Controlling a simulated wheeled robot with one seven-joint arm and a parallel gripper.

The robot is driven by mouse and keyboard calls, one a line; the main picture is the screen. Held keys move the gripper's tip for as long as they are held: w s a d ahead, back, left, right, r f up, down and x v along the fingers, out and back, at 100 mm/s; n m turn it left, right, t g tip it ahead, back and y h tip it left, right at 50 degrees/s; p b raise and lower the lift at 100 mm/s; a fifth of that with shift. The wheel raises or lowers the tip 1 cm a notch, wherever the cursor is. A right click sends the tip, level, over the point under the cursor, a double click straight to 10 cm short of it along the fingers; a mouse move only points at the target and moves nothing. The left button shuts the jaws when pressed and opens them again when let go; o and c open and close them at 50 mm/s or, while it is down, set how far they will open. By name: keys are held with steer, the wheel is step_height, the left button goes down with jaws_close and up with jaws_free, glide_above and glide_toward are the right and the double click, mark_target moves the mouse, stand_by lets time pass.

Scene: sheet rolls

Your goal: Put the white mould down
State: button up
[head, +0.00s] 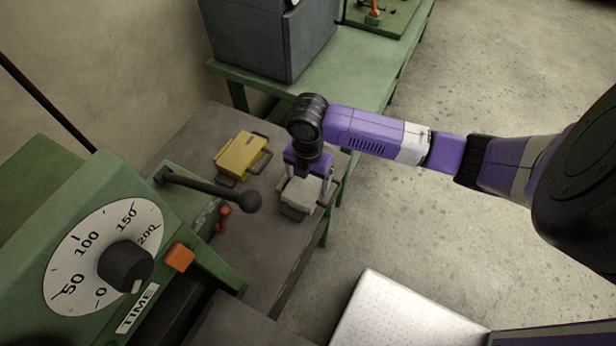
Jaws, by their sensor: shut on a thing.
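The white mould (299,194) is a pale, flat block with dark handles at its ends. It is at or just above the grey bench top (262,240), near the bench's right edge; I cannot tell whether it touches the surface. My gripper (307,180) points down over the mould and is shut on it, with a finger at each side. My arm hides part of its far side. A yellow mould (241,156) with dark handles lies on the bench to the left of my gripper, apart from the white one.
A green machine (60,200) with a time dial, an orange button (179,257) and a ball-ended lever (250,201) stands at the left. A green table (345,72) with a dark grey box (265,35) is behind. Bare bench lies between the moulds and in front.

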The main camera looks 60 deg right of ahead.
mark_target(308, 181)
steer(key=shift+f, duration=0.1)
steer(key=o, duration=2)
step_height(308, 181, up, 12)
steer(key=b, duration=0.2)
